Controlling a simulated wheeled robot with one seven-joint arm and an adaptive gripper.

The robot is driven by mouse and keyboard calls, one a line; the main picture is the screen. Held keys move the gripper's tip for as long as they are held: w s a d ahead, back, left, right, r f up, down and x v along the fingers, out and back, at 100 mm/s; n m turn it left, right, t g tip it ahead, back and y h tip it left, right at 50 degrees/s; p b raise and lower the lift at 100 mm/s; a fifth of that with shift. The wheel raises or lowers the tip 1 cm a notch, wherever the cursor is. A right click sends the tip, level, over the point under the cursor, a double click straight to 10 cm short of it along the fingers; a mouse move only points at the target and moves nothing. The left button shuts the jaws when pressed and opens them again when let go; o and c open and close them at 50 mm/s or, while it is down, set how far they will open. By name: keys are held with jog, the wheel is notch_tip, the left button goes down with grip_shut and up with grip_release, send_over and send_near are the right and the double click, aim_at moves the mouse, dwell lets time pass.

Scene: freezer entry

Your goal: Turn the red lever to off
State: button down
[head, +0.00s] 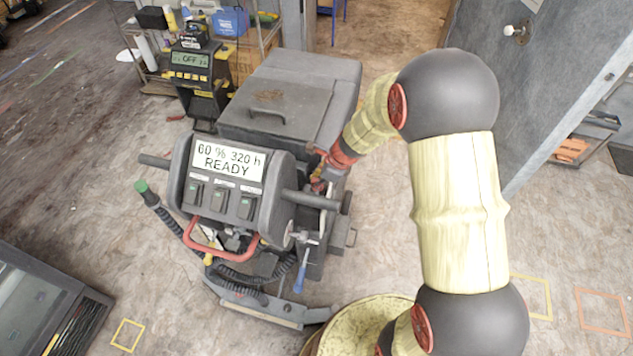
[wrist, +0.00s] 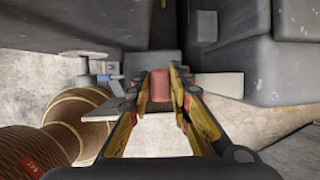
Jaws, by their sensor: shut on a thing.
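The red lever (wrist: 160,86) shows in the wrist view as a short red block between the two fingertips. My gripper (wrist: 163,87) is shut on it, with one yellow-and-black finger on each side. In the head view my gripper (head: 321,179) reaches down at the right side of the grey machine, just behind its right handlebar. The lever cannot be made out clearly there, as the gripper and handlebar crowd it. The machine's console (head: 227,188) has a display reading "60 % 320 h READY".
A red bar (head: 222,252) loops below the console, and a blue-handled lever (head: 301,273) hangs at its right. A black hose with a green end (head: 142,187) is at left. A charger (head: 192,68) behind reads "OFF". Open floor lies to the left.

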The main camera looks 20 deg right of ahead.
jog(key=c, duration=1.7)
grip_release()
jog(key=shift+w+d, duration=0.1)
jog(key=shift+w, duration=0.15)
jog(key=v, duration=1.2)
jog(key=s+a+r+n+h, duration=0.1)
jog(key=s+a+r+n, duration=0.1)
jog(key=s+r+n, duration=0.4)
jog(key=s+a+r+n, duration=0.3)
jog(key=s+r+n, duration=0.1)
jog(key=r+n, duration=0.25)
jog(key=s+r+n, duration=0.2)
jog(key=s+n, duration=0.2)
jog(key=s+r+n+t+h, duration=0.1)
jog(key=s+r+n, duration=0.2)
jog(key=s+n, duration=0.1)
jog(key=s+d+r+n+t+h, duration=0.1)
jog(key=s+r+n, duration=0.1)
jog(key=s+n, duration=0.2)
jog(key=shift+s+r, duration=0.2)
jog(key=shift+s, duration=0.55)
